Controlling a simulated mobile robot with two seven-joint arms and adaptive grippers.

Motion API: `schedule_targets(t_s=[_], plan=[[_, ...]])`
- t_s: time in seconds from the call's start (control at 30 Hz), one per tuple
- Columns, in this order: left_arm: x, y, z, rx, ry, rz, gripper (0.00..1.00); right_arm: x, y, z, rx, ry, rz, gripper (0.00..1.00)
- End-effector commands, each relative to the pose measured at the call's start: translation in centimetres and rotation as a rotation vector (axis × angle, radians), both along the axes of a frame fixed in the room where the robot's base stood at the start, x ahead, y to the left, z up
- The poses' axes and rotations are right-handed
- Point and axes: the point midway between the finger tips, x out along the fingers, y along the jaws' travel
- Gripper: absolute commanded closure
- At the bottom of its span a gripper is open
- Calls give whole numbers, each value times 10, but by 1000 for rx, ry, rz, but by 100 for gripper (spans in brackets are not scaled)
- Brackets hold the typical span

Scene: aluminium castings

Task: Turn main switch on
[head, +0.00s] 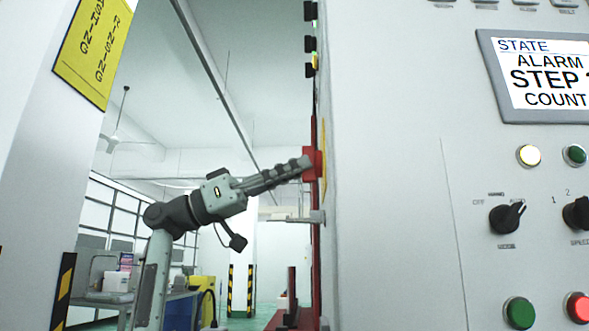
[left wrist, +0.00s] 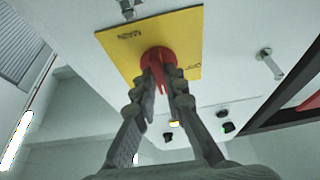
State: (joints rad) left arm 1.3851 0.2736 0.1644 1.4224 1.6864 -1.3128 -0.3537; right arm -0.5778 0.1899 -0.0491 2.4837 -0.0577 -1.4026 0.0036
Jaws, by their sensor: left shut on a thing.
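The main switch is a red rotary knob (left wrist: 158,58) on a yellow plate (left wrist: 120,45), on the side face of the grey cabinet. In the head view the red knob (head: 312,170) shows edge-on at the cabinet's left edge. My left gripper (head: 303,164) reaches it from the left. In the left wrist view the two fingers of the left gripper (left wrist: 161,76) are shut on the knob's red handle, one on each side. The plate's lettering is too small to read surely, so I cannot tell the switch position. My right gripper is in neither view.
The cabinet front (head: 385,200) fills the right, with a screen (head: 545,75) reading ALARM, knobs and lit buttons. A metal handle (left wrist: 268,63) sticks out beside the yellow plate. A yellow sign (head: 95,45) hangs upper left; a workbench (head: 115,300) stands behind my arm.

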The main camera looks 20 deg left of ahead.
Motion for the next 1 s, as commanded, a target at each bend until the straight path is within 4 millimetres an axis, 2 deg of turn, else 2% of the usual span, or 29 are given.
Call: schedule_targets(t_s=[0.03,0.07,0.23,0.5,0.63,0.77,1.0], plan=[[0,0,0,0,-1,1,100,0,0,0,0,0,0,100],[0,0,0,0,-1,1,88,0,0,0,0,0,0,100],[0,0,0,0,-1,1,68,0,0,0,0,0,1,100],[0,1,0,0,0,1,68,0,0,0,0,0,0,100],[-2,9,-4,1,1,3,68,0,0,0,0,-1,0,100],[-7,29,-12,0,1,4,68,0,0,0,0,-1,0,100],[-20,75,-32,0,3,4,68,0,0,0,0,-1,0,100]])
